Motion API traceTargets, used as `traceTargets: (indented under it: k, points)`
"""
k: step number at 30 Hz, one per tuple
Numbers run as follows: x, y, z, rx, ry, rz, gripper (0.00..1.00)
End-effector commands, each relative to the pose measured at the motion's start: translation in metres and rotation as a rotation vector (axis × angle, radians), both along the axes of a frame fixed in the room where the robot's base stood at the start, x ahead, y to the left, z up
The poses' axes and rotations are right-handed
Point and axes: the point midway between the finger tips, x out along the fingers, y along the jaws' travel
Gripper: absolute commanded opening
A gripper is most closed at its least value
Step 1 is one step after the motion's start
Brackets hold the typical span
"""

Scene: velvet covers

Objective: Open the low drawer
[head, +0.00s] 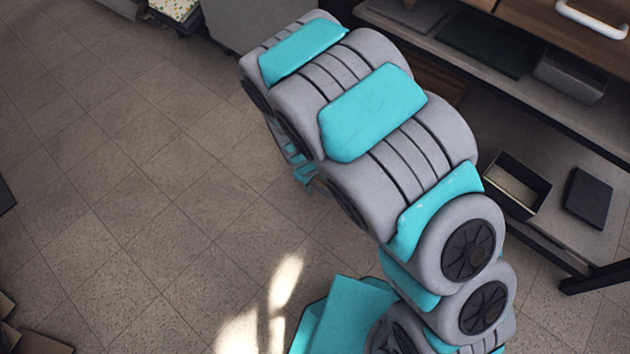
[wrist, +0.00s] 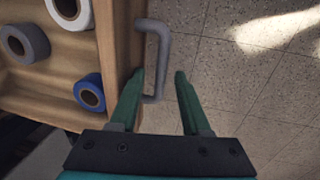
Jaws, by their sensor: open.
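In the wrist view, a wooden drawer (wrist: 110,45) stands pulled out, with its inside visible from above. A grey bar handle (wrist: 158,40) sticks out from its front panel. My gripper (wrist: 159,72) is open at the handle, with one finger on the drawer side and the other on the floor side. The handle's lower part shows between the fingers; I cannot tell whether they touch it. In the head view, my arm hides the gripper and this drawer.
Rolls of tape lie in the drawer: white (wrist: 68,10), grey (wrist: 25,43) and blue (wrist: 89,92). In the head view, a shelf unit (head: 545,235) with an open box (head: 515,185) stands at the right. A white handle (head: 592,20) is above it.

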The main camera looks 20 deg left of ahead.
Motion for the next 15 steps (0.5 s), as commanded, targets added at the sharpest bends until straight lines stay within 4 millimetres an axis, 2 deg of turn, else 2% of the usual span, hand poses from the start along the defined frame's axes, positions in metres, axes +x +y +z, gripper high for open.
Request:
traceTargets:
  k: [8,15]
  points:
    - [-0.001,0.001,0.009,0.002,-0.002,0.000,0.47]
    - [-0.005,0.003,0.036,0.003,-0.003,0.001,0.47]
